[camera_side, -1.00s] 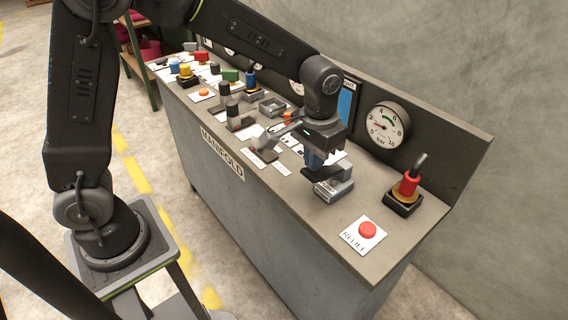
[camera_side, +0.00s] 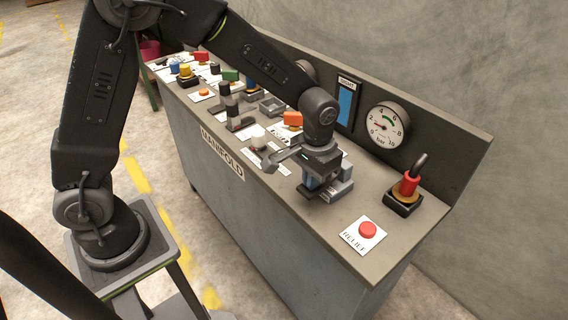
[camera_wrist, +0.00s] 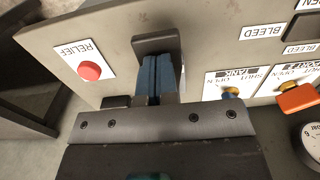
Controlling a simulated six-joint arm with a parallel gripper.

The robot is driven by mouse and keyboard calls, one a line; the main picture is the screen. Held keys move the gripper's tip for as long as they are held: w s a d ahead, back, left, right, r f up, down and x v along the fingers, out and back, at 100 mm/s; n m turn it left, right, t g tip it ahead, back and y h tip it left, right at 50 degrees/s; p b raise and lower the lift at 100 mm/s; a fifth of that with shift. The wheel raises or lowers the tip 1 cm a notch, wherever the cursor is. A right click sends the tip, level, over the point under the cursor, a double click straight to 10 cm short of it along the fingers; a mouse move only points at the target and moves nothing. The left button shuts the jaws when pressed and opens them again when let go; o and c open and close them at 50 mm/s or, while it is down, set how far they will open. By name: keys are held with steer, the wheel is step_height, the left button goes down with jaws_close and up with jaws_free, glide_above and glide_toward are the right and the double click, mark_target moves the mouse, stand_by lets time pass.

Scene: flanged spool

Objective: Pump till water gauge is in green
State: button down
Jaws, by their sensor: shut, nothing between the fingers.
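The round bar gauge (camera_side: 388,124) on the back panel has a green arc at the top of its dial; its needle points left, toward the low numbers, outside the green. A blue sight gauge (camera_side: 346,104) is left of it. My gripper (camera_side: 311,186) is shut and empty, low over the bench at the near-left side of a grey block (camera_side: 341,188), partly hiding it. In the wrist view, the blue fingers (camera_wrist: 158,82) are together in front of the grey block (camera_wrist: 156,45). I cannot tell whether they touch it. No pump label is readable.
A red RELIEF button (camera_side: 367,229) is at the near right. An orange handle (camera_side: 293,119) and a grey lever (camera_side: 282,157) are left of my gripper. Bench space between block and button is clear.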

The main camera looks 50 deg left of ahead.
steer(key=shift+f, duration=0.3)
steer(key=shift+r, duration=4.05)
steer(key=shift+r, duration=0.1)
steer(key=s+a+r+t, duration=0.2)
steer(key=s+a+r, duration=0.2)
steer(key=s, duration=0.5)
steer(key=s+a+r+t, duration=0.3)
steer(key=s+a+r, duration=0.2)
steer(key=s, duration=0.4)
steer(key=shift+s+r+t, duration=0.2)
steer(key=shift+s+t, duration=0.05)
steer(key=shift+t, duration=0.05)
